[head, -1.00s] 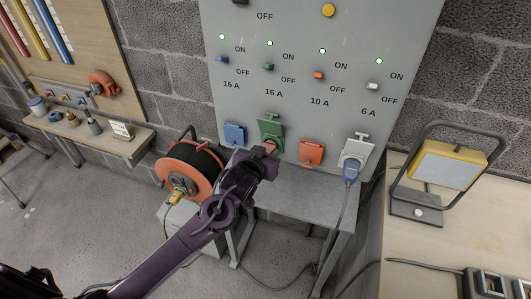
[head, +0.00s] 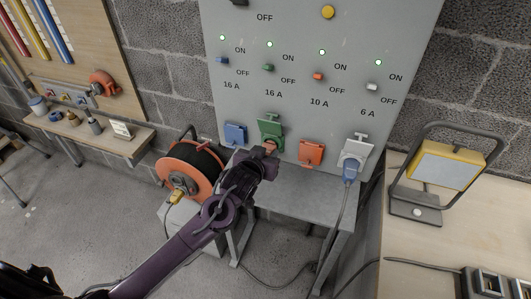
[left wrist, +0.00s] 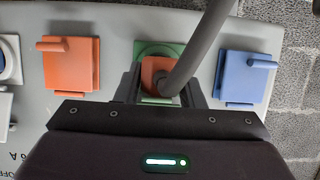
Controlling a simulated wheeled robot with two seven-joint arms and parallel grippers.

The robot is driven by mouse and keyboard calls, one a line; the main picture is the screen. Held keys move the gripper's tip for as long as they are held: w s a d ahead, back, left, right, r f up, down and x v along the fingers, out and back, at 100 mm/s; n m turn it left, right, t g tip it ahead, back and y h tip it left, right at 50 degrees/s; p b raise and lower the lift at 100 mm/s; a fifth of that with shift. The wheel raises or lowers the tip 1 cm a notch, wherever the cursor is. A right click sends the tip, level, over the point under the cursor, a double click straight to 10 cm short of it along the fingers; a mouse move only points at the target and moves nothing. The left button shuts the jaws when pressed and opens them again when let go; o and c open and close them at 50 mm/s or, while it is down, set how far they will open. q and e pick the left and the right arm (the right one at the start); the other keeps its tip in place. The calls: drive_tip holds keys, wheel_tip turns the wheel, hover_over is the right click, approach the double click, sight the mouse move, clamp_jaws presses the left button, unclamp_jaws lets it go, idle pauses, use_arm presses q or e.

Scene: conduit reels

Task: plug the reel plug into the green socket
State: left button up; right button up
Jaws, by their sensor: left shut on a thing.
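My left gripper (head: 265,152) is shut on an orange-red plug (left wrist: 154,72) with a thick grey cable (left wrist: 200,45). It holds the plug at the front of the green socket (head: 270,130) on the grey panel. In the left wrist view the green socket (left wrist: 158,48) shows behind and around the plug. The plug lines up roughly with it, but I cannot tell how deep it sits. The green flap is raised above the gripper in the head view. The cable reel (head: 190,168), orange with a black drum, stands left of the gripper. My right gripper is not in view.
A closed blue socket (head: 235,134) and a closed orange socket (head: 311,152) flank the green one. A work lamp (head: 445,168) stands on the right bench.

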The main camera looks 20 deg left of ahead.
use_arm(q)
drive_tip(key=shift+p, duration=0.35)
drive_tip(key=shift+w, duration=0.55)
idle(0.6)
drive_tip(key=o, duration=1)
drive_tip(key=b+v, duration=0.1)
drive_tip(key=v, duration=0.6)
drive_tip(key=shift+s+r, duration=0.15)
drive_tip(key=shift+s, duration=0.25)
